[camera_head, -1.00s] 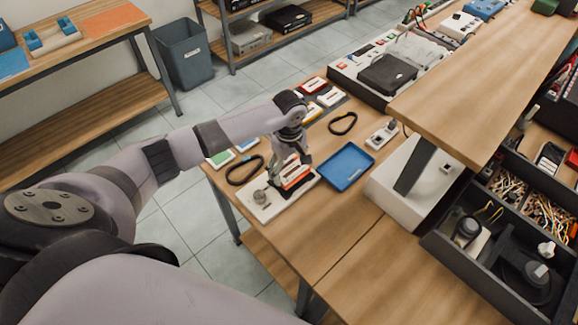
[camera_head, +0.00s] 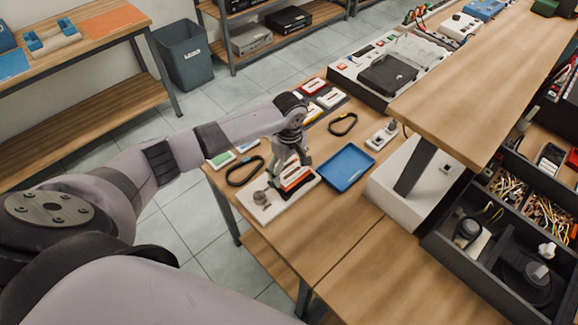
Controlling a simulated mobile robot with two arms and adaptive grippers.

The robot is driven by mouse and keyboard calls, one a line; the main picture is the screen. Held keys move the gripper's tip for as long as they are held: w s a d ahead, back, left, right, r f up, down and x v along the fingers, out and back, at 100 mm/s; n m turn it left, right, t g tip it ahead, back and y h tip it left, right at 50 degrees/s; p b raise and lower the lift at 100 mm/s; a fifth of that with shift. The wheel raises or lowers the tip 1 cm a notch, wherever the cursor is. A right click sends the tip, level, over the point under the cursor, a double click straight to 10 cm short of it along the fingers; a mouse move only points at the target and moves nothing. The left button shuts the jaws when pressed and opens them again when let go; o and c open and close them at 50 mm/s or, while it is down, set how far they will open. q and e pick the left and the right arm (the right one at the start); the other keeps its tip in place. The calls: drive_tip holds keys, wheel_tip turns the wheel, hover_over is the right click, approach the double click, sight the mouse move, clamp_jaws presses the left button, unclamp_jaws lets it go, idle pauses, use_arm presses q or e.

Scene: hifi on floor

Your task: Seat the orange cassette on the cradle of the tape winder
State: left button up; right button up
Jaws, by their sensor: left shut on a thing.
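The orange cassette (camera_head: 296,177) has a pale label and is at the black cradle of the tape winder. My left gripper (camera_head: 290,172) is shut on it and partly covers it from above. The tape winder (camera_head: 268,211) is a white board with a grey metal knob at its near left end and a black cradle (camera_head: 300,187) at its right end. The cassette appears to lie on or just above the cradle; I cannot tell whether it touches. My right gripper is not in view.
A blue tray (camera_head: 346,167) lies right of the winder. Black belt loops (camera_head: 244,170) and (camera_head: 343,124) lie left and behind. More cassettes (camera_head: 331,97) stand at the back. A raised shelf (camera_head: 470,90) overhangs the right. The front of the bench is clear.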

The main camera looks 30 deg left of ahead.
use_arm(q)
drive_tip(key=shift+p, duration=0.4)
idle(0.3)
drive_tip(key=shift+f+p, duration=0.3)
drive_tip(key=shift+p, duration=0.05)
idle(0.8)
drive_tip(key=shift+f, duration=0.75)
idle(1.2)
drive_tip(key=o, duration=1.1)
